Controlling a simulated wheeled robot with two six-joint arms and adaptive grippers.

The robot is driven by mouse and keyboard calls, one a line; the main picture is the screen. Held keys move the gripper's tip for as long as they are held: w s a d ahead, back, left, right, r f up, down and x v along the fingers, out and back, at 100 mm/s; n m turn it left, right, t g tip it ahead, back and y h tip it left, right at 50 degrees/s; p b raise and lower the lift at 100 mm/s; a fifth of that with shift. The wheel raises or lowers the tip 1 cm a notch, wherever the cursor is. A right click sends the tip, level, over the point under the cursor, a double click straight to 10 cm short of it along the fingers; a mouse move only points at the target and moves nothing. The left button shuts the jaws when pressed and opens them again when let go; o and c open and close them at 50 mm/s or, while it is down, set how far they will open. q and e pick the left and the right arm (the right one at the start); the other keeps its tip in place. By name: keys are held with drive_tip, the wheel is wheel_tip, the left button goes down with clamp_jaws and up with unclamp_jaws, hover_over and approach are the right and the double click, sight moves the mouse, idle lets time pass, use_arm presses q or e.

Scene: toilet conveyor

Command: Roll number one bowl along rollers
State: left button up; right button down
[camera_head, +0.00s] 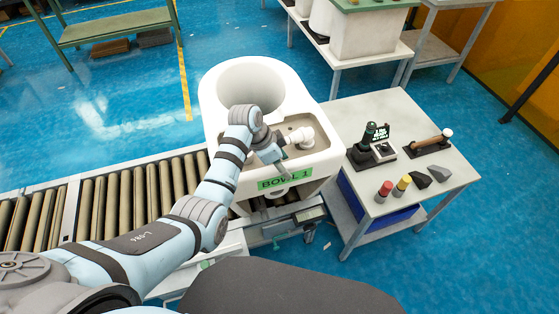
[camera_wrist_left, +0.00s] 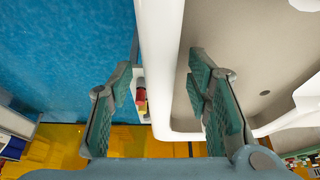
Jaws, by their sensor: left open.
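The white bowl (camera_head: 222,150) sits upright at the right end of the roller conveyor (camera_head: 115,203), with a green "BOWL 1" label (camera_head: 284,182) on its near side. It has a large round opening, and a recessed grey area with a white pipe fitting. My left gripper (camera_head: 279,163) is over the near part of this recess, pointing down. In the left wrist view the gripper (camera_wrist_left: 160,85) is open, and the bowl's white wall (camera_wrist_left: 168,60) lies between its two green-padded fingers. I cannot tell whether either finger touches it. My right gripper is not in view.
A grey table (camera_head: 395,110) stands right of the bowl, with a dark tool, a wooden-handled tool, red and yellow-topped cylinders and dark wedges. The rollers left of the bowl are empty. Another white unit (camera_head: 362,35) stands on a table at the back.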

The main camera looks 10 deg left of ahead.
use_arm(q)
drive_tip(key=v, duration=1.1)
drive_tip(key=shift+r, duration=0.4)
drive_tip(key=shift+s, duration=0.2)
